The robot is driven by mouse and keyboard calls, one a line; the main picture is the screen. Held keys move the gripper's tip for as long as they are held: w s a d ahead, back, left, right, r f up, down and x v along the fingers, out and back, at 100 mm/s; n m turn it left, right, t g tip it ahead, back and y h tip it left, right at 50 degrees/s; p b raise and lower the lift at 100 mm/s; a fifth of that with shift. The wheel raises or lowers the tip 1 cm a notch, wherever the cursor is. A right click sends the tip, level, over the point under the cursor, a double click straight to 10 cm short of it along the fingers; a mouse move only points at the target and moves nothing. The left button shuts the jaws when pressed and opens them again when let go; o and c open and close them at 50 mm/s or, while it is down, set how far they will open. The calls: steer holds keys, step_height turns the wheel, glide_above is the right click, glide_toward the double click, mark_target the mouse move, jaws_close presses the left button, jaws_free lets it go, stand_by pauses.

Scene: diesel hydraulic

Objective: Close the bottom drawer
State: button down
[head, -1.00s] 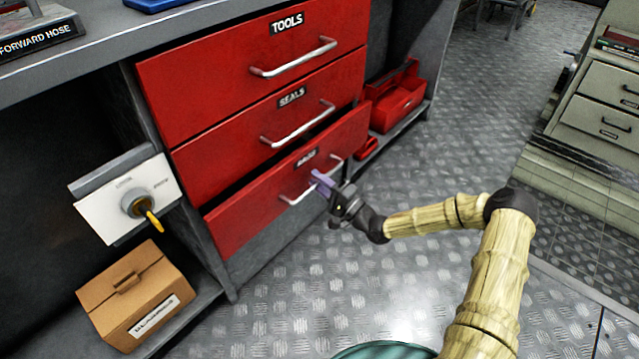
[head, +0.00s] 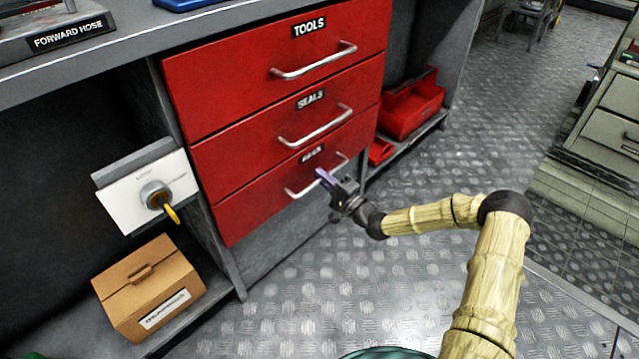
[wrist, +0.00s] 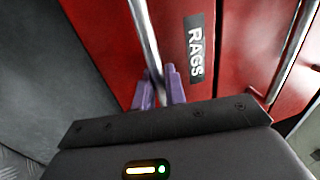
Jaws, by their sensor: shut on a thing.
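The bottom drawer (head: 262,204) is red, with a black label and a silver bar handle (head: 299,192). In the head view its front looks about level with the drawers above. My gripper (head: 326,179) is at the handle, coming from the right. In the wrist view the handle bar (wrist: 147,38) runs down between the purple fingers (wrist: 158,88), which are shut on it. The label (wrist: 195,48) there reads RAGS. The fingers hide part of the bar.
The SEALS drawer (head: 240,150) and TOOLS drawer (head: 230,85) above look shut. A red toolbox (head: 408,108) sits on the low shelf to the right. A cardboard box (head: 148,288) and a white switch panel (head: 140,193) are at the left. The metal floor (head: 300,300) in front is clear.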

steer(key=shift+w+a, duration=0.15)
steer(key=shift+w, duration=0.05)
steer(key=c, duration=1.6)
jaws_free()
steer(key=shift+a, duration=0.1)
steer(key=shift+o, duration=0.2)
steer(key=shift+s+d, duration=0.1)
steer(key=shift+d, duration=0.1)
steer(key=p+v, duration=0.6)
steer(key=v, duration=1.1)
